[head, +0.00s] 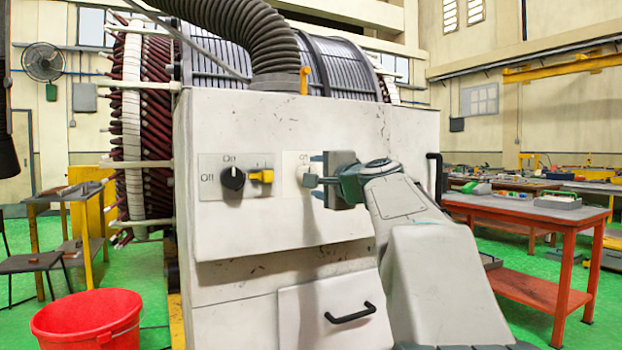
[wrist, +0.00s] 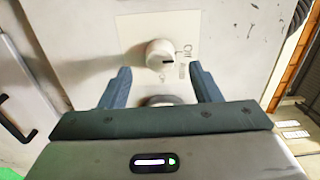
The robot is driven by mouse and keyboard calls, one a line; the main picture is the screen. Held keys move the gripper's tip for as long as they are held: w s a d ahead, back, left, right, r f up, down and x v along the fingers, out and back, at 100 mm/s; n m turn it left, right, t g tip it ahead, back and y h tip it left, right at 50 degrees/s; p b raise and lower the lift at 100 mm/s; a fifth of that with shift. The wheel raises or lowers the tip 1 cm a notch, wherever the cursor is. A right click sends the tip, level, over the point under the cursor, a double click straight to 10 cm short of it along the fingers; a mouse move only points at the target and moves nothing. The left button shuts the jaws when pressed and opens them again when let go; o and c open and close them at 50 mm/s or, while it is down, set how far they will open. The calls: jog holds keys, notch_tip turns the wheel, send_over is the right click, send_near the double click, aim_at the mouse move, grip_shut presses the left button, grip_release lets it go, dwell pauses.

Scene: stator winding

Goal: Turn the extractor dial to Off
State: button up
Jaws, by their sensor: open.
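A round white dial (wrist: 158,50) sits on a pale plate (wrist: 140,25) in the wrist view. "Off" is printed to its right, with smaller lettering below. A dark mark shows on the dial's lower right. In the head view the dial (head: 303,174) is partly hidden by my gripper (head: 314,170). My gripper is open, also in the wrist view (wrist: 160,70), with one finger on each side just below the dial. I see no clear contact. I cannot tell the exact setting.
A black dial (head: 233,178) and a yellow-handled switch (head: 262,176) are left of it on the white cabinet (head: 250,120). A grey rounded part (wrist: 160,100) lies between the fingers. A black door handle (head: 350,313), red bucket (head: 88,320) and orange workbench (head: 540,212) stand around.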

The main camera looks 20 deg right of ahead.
jog(key=s, duration=0.9)
jog(key=shift+d, duration=0.15)
jog(key=shift+w, duration=0.1)
